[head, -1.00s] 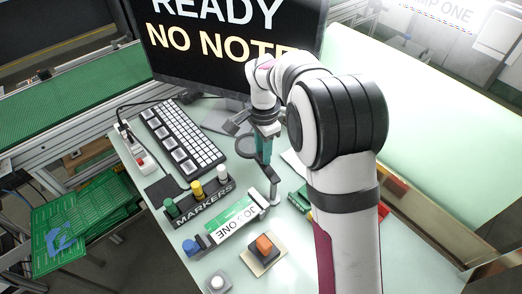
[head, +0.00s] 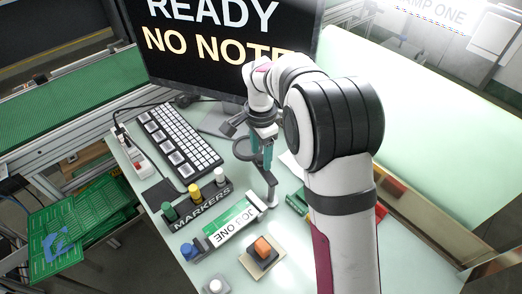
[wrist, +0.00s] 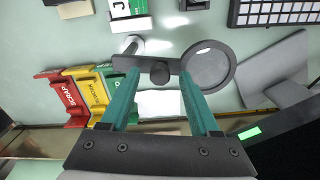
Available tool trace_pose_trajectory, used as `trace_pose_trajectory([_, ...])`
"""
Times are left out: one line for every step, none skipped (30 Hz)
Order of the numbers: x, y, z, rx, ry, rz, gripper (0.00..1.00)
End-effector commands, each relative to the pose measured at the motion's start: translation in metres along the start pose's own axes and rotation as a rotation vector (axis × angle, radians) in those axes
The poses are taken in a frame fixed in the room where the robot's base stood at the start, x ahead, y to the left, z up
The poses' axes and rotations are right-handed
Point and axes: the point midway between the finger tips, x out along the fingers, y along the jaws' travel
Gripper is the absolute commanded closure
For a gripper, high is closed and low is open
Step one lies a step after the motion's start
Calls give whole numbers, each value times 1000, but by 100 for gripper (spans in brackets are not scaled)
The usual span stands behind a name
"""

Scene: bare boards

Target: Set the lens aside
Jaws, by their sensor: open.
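The lens (wrist: 207,68) is a round dark-rimmed glass on a flat dark arm with a black knob (wrist: 160,72). The arm joins a pale post (wrist: 132,46) at its left end in the wrist view. In the head view the lens (head: 244,149) is beside the keyboard, partly behind my gripper. My gripper (wrist: 160,80) is open, its teal fingers pointing at the lens arm, with the knob between the fingertips. I cannot tell whether the fingers touch the arm. My gripper also shows in the head view (head: 262,160).
A keyboard (head: 179,139), a marker holder (head: 199,208), a green-and-white JOB ONE piece (head: 233,222) and an orange switch (head: 262,248) crowd the bench. A monitor (head: 225,45) stands behind. Red SCRAP (wrist: 65,98) and yellow (wrist: 90,90) bins are at left in the wrist view.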

Motion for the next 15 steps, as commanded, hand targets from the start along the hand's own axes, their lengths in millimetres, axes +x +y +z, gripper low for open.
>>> trace_pose_trajectory([-2,0,0,0,0,-1,38])
trace_pose_trajectory([-5,-1,0,0,1,-2,38])
trace_pose_trajectory([-11,-1,0,0,1,-3,38])
trace_pose_trajectory([-17,-1,0,-1,1,-4,38])
trace_pose_trajectory([-24,-1,0,-1,2,-4,38])
trace_pose_trajectory([-36,-1,0,0,2,-6,38])
trace_pose_trajectory([-45,-1,0,0,2,-6,38])
trace_pose_trajectory([-54,-1,0,0,3,-6,38])
trace_pose_trajectory([-66,-1,0,1,2,-6,38])
trace_pose_trajectory([-74,-1,0,0,2,-5,38])
trace_pose_trajectory([-82,-1,0,1,2,-5,38])
trace_pose_trajectory([-91,-1,0,0,2,-5,38])
trace_pose_trajectory([-97,-1,0,0,2,-4,38])
trace_pose_trajectory([-103,-1,0,1,1,-4,38])
trace_pose_trajectory([-109,-1,0,0,2,-3,38])
